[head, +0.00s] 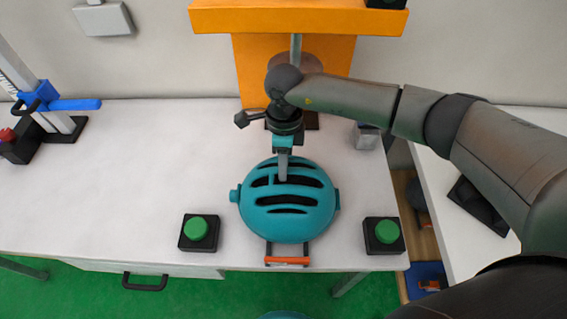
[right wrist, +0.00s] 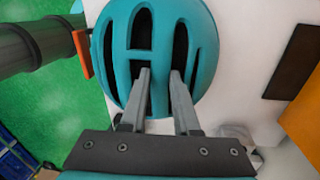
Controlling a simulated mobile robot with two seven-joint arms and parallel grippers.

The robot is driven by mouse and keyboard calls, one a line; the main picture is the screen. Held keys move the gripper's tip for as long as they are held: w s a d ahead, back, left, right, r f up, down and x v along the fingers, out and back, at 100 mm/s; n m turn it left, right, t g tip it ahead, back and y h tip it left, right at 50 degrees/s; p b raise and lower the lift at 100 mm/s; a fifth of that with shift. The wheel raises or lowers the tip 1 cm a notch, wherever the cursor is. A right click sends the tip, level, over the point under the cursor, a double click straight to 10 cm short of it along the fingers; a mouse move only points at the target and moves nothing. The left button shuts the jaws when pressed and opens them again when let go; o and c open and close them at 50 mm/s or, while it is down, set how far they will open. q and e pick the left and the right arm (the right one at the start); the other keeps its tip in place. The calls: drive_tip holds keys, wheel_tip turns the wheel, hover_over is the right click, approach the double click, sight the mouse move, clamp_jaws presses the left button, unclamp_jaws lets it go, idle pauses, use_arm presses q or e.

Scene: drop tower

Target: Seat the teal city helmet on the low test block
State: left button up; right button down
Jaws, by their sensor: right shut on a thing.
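The teal city helmet (head: 288,208) is at the front middle of the white table, its slotted shell facing up. My right gripper (head: 283,176) comes down from above and is shut on a rib of the shell. In the right wrist view the two fingers reach into slots on either side of that rib of the helmet (right wrist: 121,60). I cannot tell whether the helmet rests on something or hangs just above it. The low test block cannot be made out; whatever is under the helmet is hidden. My left gripper is not in view.
Green push buttons on black boxes stand left (head: 197,231) and right (head: 384,235) of the helmet. An orange handle (head: 287,261) shows at the table's front edge. An orange tower (head: 243,70) rises behind. A blue-and-black stand (head: 62,110) is far left. The table's left middle is clear.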

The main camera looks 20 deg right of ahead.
drive_tip(key=shift+f, duration=0.2)
drive_tip(key=c, duration=0.6)
unclamp_jaws()
drive_tip(key=c, duration=0.3)
drive_tip(key=shift+r, duration=0.25)
drive_tip(key=shift+r+p, duration=0.7)
drive_tip(key=shift+r, duration=0.15)
drive_tip(key=shift+r, duration=0.1)
